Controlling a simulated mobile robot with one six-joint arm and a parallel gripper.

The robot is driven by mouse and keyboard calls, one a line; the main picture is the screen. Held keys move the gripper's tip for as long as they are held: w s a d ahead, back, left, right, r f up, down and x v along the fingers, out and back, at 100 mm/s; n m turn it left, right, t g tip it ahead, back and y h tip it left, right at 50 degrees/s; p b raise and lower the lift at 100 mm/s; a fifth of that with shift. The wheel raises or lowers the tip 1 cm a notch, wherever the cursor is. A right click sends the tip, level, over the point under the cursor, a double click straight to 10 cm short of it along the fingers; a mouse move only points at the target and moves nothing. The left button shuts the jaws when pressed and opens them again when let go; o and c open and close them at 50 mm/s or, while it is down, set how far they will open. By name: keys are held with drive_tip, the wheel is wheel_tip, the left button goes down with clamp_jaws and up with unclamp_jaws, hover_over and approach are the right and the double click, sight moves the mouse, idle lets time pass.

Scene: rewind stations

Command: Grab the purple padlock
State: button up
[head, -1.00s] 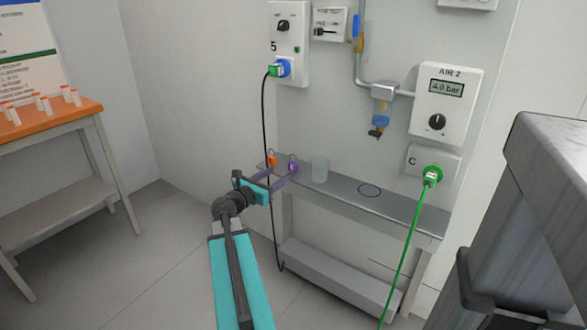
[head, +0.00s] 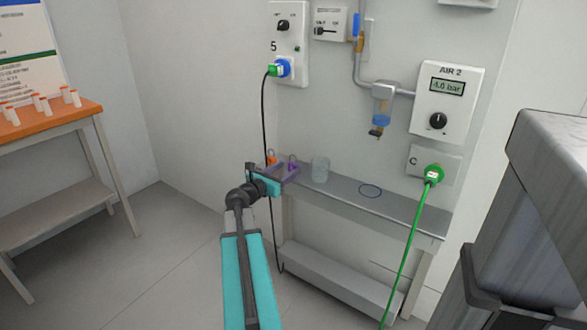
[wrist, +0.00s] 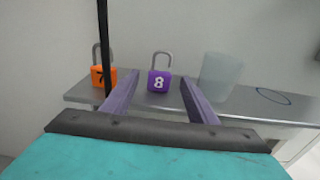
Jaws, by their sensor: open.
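The purple padlock (wrist: 159,82) stands upright on the metal shelf, marked with a white 8, its grey shackle up. It also shows in the head view (head: 293,167), close to my gripper. My gripper (wrist: 155,90) is open, its two purple fingers pointing at the padlock, one on either side of it in the wrist view. The padlock appears at or just beyond the fingertips; I cannot tell whether it lies between them. No contact is visible.
An orange padlock (wrist: 103,76) stands to the left, behind a hanging black cable (wrist: 103,40). A translucent cup (wrist: 220,75) stands close on the right. The metal shelf (head: 402,206) is bare farther right, with a dark ring mark (head: 370,191).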

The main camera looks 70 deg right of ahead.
sight(292, 165)
drive_tip(key=shift+b+x, duration=0.75)
drive_tip(key=shift+x, duration=1.45)
drive_tip(key=c, duration=1.2)
drive_tip(key=shift+o, duration=0.2)
drive_tip(key=shift+r, duration=0.15)
